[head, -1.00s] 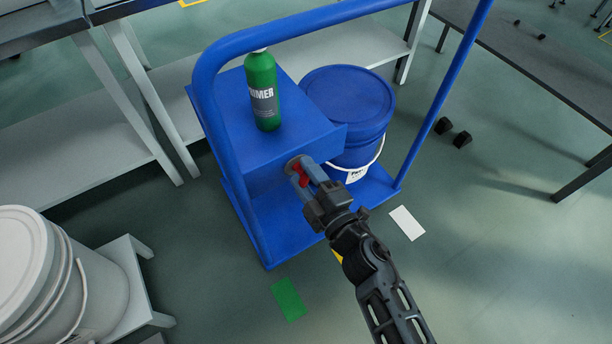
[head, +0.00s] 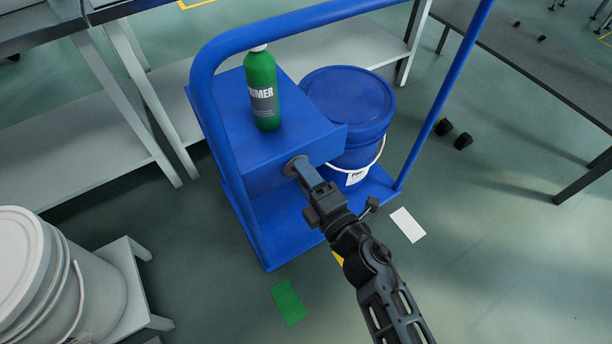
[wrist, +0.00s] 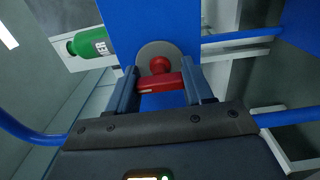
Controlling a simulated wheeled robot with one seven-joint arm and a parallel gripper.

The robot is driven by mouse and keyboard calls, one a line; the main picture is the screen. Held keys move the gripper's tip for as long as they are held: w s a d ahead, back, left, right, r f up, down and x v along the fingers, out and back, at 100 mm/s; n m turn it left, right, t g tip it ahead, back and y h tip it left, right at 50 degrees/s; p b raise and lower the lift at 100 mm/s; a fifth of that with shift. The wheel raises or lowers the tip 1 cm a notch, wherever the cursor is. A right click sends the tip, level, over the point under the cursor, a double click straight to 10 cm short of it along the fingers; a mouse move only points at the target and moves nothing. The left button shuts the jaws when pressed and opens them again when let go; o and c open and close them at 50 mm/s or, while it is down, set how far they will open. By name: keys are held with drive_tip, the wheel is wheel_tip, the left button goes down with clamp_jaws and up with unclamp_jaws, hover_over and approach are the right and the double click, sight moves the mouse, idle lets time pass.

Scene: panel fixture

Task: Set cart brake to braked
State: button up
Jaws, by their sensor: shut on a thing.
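The blue cart (head: 250,212) stands in the middle of the head view, with a box-shaped housing on its deck. A round grey disc (head: 291,166) sits on the housing's front face. In the wrist view, a red brake handle (wrist: 157,84) stands out from this disc (wrist: 147,53). My gripper (head: 304,173) reaches the disc from the lower right. It is shut on the red handle, with one finger at each end of the bar in the wrist view. In the head view my gripper hides the handle. No brake marking is readable.
A green primer bottle (head: 263,95) stands on the housing. A blue lidded bucket (head: 347,105) sits on the deck behind. The cart's tubular handle (head: 202,95) arches beside my arm. A white bucket (head: 30,270) is at the lower left. Floor at right is open.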

drive_tip(key=shift+f, duration=0.1)
drive_tip(key=o, duration=1)
drive_tip(key=shift+o, duration=0.2)
drive_tip(key=shift+s, duration=0.1)
drive_tip(key=p+v, duration=0.1)
drive_tip(key=v, duration=0.6)
drive_tip(key=shift+s+d, duration=0.25)
drive_tip(key=shift+s, duration=0.1)
drive_tip(key=s+d+r+m+h, duration=0.3)
drive_tip(key=s+d+m, duration=0.25)
drive_tip(key=s, duration=0.25)
drive_tip(key=s+d+r+m+t+h, duration=0.1)
drive_tip(key=s+d+r+m+h, duration=0.15)
drive_tip(key=s+d+m, duration=0.4)
drive_tip(key=s+d+r+m+h, duration=0.2)
drive_tip(key=s+d+r+m, duration=0.3)
drive_tip(key=s, duration=0.5)
drive_tip(key=s+d+r+m+g+h, duration=0.1)
drive_tip(key=s+d+r+m+h, duration=0.15)
drive_tip(key=s+r+m, duration=0.4)
wheel_tip(320, 180, up, 12)
drive_tip(key=m+p, duration=0.1)
drive_tip(key=p, duration=1.2)
drive_tip(key=shift+a, duration=0.35)
